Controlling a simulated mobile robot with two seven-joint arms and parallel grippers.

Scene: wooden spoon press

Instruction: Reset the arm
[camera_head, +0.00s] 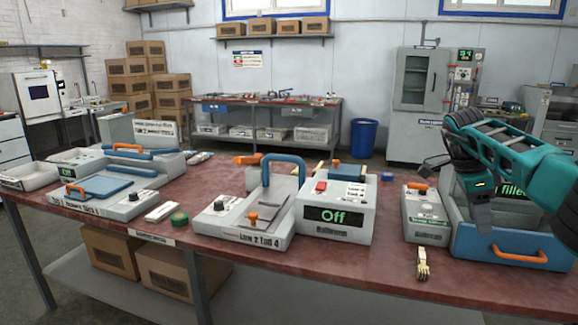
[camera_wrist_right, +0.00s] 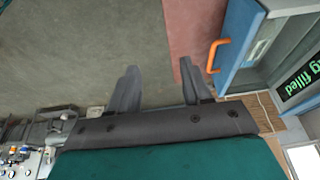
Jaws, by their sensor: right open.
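My right gripper (camera_head: 456,188) is at the right end of the table in the head view, on a teal arm, above the front of a grey and blue machine. In the right wrist view the gripper (camera_wrist_right: 157,68) has its two dark fingers apart, with nothing between them. The machine's blue front drawer (camera_head: 512,245) has an orange handle (camera_head: 515,255); the handle also shows beside the fingers in the wrist view (camera_wrist_right: 216,56). My left gripper is not in view.
A red-brown table (camera_head: 370,268) carries a press with a blue handle (camera_head: 283,157), a box reading "Off" (camera_head: 336,216), a small grey control box (camera_head: 426,213) and a small wooden piece (camera_head: 423,265). A green tape roll (camera_head: 179,219) lies left. The table's front strip is mostly clear.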

